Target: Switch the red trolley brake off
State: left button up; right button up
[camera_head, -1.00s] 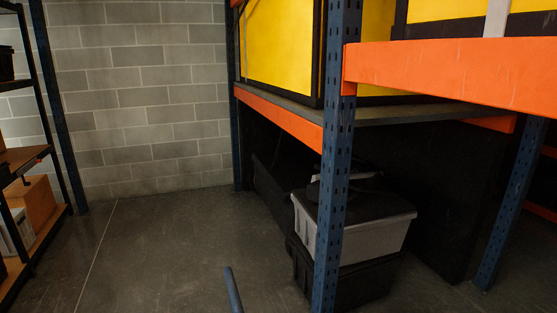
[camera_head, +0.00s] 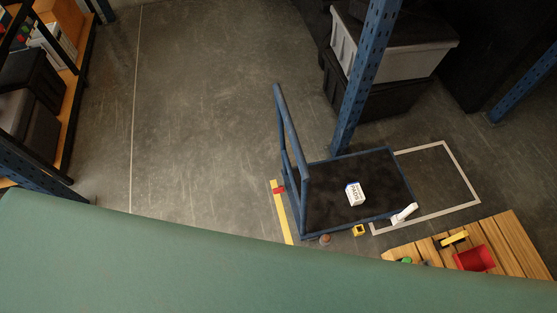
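The trolley (camera_head: 352,188) stands on the floor right of the picture's middle in the head view. It has a dark flat deck with a blue rim and an upright blue handle (camera_head: 290,130) at its left end. A small red part (camera_head: 278,189) shows at the handle end, over a yellow floor strip. It looks like the brake, but it is too small to tell its position. Neither of my grippers is in view.
A wide green surface (camera_head: 200,260) fills the foreground. A blue rack post (camera_head: 362,80) and stacked bins (camera_head: 385,50) stand behind the trolley. A wooden pallet (camera_head: 515,235) with a red bin (camera_head: 475,258) is at right. Floor left of the trolley is clear.

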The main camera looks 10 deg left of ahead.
aim_at(281, 189)
jog(key=j+z, duration=0.15)
jog(key=j, duration=0.25)
jog(key=k+j+z, duration=0.15)
jog(key=j, duration=0.2)
jog(key=k+j+z, duration=0.1)
jog(key=j, duration=0.3)
jog(key=k+j+z, duration=0.15)
jog(key=j, duration=0.2)
jog(key=j+z, duration=0.15)
jog(key=j, duration=0.2)
jog(key=k, duration=0.05)
